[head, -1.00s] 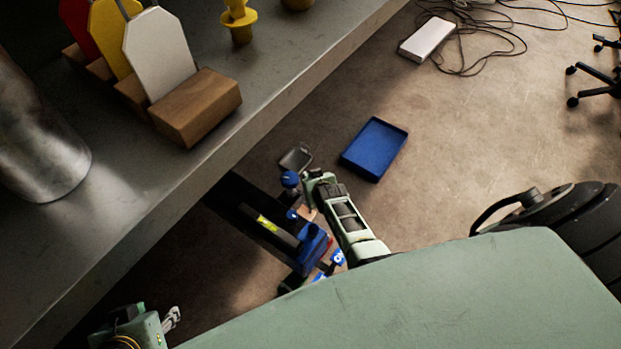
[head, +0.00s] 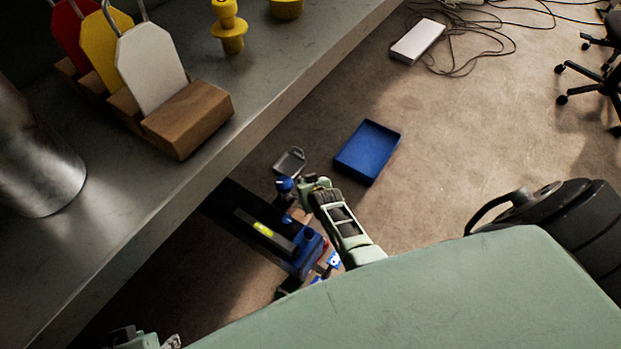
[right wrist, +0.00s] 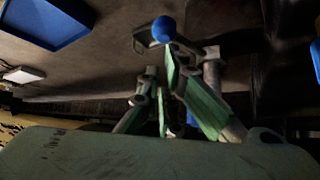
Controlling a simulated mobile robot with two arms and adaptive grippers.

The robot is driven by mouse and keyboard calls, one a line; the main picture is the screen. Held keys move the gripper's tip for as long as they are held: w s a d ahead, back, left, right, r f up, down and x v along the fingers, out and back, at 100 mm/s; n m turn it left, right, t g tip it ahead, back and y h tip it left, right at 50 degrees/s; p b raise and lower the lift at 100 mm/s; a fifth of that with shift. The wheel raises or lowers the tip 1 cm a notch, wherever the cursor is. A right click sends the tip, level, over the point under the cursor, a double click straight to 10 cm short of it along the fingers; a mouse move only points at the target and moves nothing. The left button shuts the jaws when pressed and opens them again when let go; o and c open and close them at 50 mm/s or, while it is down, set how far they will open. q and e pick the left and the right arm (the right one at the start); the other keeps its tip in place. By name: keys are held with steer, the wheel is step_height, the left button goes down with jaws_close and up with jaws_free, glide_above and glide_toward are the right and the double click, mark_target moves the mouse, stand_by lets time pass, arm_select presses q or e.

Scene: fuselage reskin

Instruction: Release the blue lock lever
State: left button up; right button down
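A blue ball-shaped knob (head: 285,184), which looks like the end of the lock lever, stands at the far end of a dark and blue jack-like unit (head: 308,248) low beside the bench. My right gripper (head: 312,184) is right beside the knob. In the right wrist view the blue knob (right wrist: 164,29) appears just beyond the tips of my right gripper's fingers (right wrist: 162,65). Contact and the gap between the fingers are unclear in the dim light. My left gripper (head: 150,341) is mostly cut off at the bottom edge, its fingers barely showing.
A grey bench (head: 215,140) fills the upper left, carrying a wooden rack (head: 190,122) with coloured tags and a metal cylinder (head: 35,160). Cables and a white box (head: 417,40) are farther back.

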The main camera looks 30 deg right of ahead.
steer(key=v, duration=1.1)
steer(key=shift+s+r, duration=0.2)
steer(key=shift+r, duration=0.1)
